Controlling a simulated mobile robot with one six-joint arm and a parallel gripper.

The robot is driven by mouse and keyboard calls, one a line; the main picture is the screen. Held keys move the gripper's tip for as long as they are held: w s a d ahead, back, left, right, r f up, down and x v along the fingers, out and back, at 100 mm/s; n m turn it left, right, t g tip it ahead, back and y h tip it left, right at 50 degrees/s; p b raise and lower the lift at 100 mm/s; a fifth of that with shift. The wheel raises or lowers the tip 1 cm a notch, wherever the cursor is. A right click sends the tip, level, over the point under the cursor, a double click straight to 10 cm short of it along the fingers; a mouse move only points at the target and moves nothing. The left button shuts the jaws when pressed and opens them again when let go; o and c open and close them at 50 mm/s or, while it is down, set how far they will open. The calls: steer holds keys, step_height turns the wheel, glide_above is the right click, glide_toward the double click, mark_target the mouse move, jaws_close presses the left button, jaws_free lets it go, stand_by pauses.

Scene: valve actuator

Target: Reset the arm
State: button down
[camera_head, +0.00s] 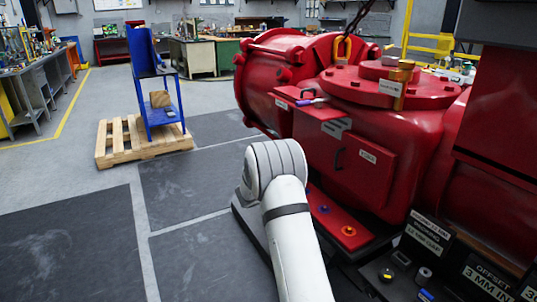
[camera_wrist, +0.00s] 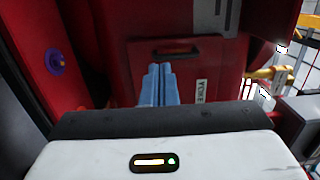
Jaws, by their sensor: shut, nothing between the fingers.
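My gripper (camera_wrist: 158,72) shows in the wrist view as two blue fingers pressed together, with nothing between them. It points toward the red valve actuator, just below the black handle (camera_wrist: 178,52) of a red panel labelled "YOKE" (camera_wrist: 201,92). I cannot tell whether the fingertips touch the panel. In the head view, my white arm (camera_head: 293,240) rises from the bottom and bends in front of the red valve actuator (camera_head: 385,125). The gripper is hidden there behind the arm. The labelled panel (camera_head: 362,165) with its handle shows to the right of the arm.
A blue stand (camera_head: 158,88) holding a cardboard-coloured block sits on a wooden pallet (camera_head: 115,152) at left. Dark floor mats (camera_head: 70,245) lie clear at the left. A black labelled fixture (camera_head: 428,235) with small coloured parts is at lower right. Workbenches line the back.

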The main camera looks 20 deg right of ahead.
steer(key=w+a+r+n+t+y+p, duration=0.35)
steer(key=a+r+n+t+y, duration=0.45)
steer(key=r, duration=0.4)
steer(key=s+a+r+n+y+p, duration=0.2)
steer(key=s+a+r+n+y, duration=0.15)
steer(key=a+n, duration=0.3)
steer(key=s+a+r+n+y+p, duration=0.1)
steer(key=s+a+r+n+y, duration=0.1)
steer(key=s+a+n+y, duration=0.35)
steer(key=s+a+n+g+p, duration=0.1)
steer(key=s+a+n+g, duration=0.1)
steer(key=s, duration=0.9)
steer(key=s+a+n+g+p, duration=0.1)
steer(key=s+n+g+p, duration=0.1)
steer(key=s+n+g, duration=0.2)
steer(key=s+a+f+n+g+p, duration=0.1)
steer(key=s+n, duration=0.6)
steer(key=s, duration=1.1)
steer(key=shift+a+g+y+p, duration=0.3)
steer(key=shift+a+g+p, duration=0.45)
steer(key=shift+g, duration=0.45)
steer(key=shift+a+f, duration=0.1)
